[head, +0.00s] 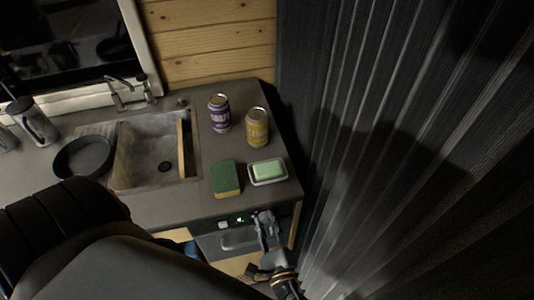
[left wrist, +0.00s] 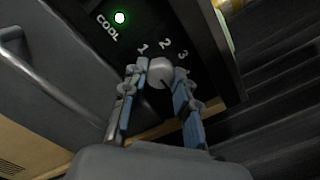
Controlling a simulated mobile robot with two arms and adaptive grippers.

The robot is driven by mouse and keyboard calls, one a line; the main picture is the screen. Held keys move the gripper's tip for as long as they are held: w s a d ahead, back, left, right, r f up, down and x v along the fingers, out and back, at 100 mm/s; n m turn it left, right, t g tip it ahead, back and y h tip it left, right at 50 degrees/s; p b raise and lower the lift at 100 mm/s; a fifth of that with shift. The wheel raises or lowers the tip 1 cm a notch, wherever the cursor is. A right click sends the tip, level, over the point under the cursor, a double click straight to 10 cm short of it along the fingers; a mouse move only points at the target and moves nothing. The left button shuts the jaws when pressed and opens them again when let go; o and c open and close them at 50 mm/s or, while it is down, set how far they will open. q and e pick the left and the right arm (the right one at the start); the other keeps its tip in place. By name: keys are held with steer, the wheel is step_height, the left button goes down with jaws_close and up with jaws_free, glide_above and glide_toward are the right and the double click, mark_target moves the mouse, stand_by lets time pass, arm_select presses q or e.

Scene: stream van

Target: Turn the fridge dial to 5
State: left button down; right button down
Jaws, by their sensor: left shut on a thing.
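The fridge (head: 225,242) is set under the right end of the counter, with a dark control strip along its top. The fridge dial (left wrist: 160,72) is a round pale knob in the left wrist view, with the numbers 1, 2 and 3 showing around its far side. Other numbers are not visible, and I cannot read the dial's setting. My left gripper (head: 267,230) is at the fridge's upper right front. In the left wrist view (left wrist: 155,80) its fingers are closed on the dial, one on each side. In the head view the gripper hides the dial. My right gripper is not in view.
A lit green lamp (left wrist: 120,18) sits beside the word COOL. A fridge handle (left wrist: 50,75) runs along the door. On the counter above are a sponge (head: 226,180), a soap dish (head: 268,181), a purple can (head: 219,113) and a yellow can (head: 257,128). A dark curtain (head: 380,150) hangs close on the right.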

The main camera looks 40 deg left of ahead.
arm_select(q)
steer(key=c, duration=1)
jaws_free()
steer(key=shift+d, duration=0.1)
steer(key=v, duration=0.7)
steer(key=shift+s+d, duration=0.1)
steer(key=shift+s, duration=0.1)
